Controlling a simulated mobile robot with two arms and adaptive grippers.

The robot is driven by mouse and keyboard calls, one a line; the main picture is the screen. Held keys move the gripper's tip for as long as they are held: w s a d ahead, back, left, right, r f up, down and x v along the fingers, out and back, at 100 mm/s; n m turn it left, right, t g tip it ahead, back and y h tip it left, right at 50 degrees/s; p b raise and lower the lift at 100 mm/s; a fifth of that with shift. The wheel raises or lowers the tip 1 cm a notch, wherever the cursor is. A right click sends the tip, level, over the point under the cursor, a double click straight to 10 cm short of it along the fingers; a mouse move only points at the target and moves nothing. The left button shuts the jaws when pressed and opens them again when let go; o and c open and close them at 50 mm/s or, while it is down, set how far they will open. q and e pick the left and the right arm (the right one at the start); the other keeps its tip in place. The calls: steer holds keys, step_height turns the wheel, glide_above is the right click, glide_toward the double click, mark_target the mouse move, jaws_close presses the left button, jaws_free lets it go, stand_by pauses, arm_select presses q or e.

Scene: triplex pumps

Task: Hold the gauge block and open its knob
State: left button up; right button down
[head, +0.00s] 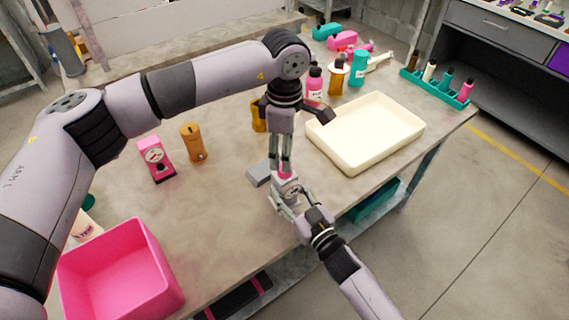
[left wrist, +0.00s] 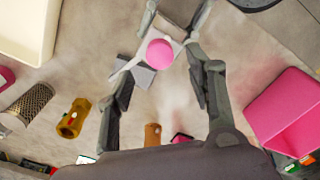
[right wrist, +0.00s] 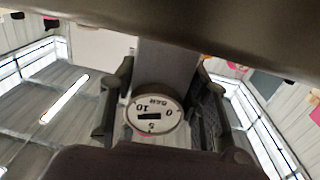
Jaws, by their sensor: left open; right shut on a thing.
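The gauge block (head: 287,188) is a small grey block with a round white dial and a pink knob on top. My right gripper (head: 290,200) is shut on it near the table's front edge. The right wrist view shows the dial (right wrist: 152,116) and grey body (right wrist: 166,66) between the right fingers. The pink knob (left wrist: 160,53) shows as a round cap in the left wrist view. My left gripper (head: 284,168) points down above the block, open, with its fingers on either side of the knob. I cannot tell whether they touch it.
A grey flat block (head: 259,176) lies just left of the gauge block. A cream tray (head: 365,165) is to the right. Bottles stand behind.

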arm_select(q)
step_height(320, 180, down, 5)
steer(key=shift+f, duration=0.1)
steer(key=shift+c, duration=0.5)
steer(key=c, duration=1.1)
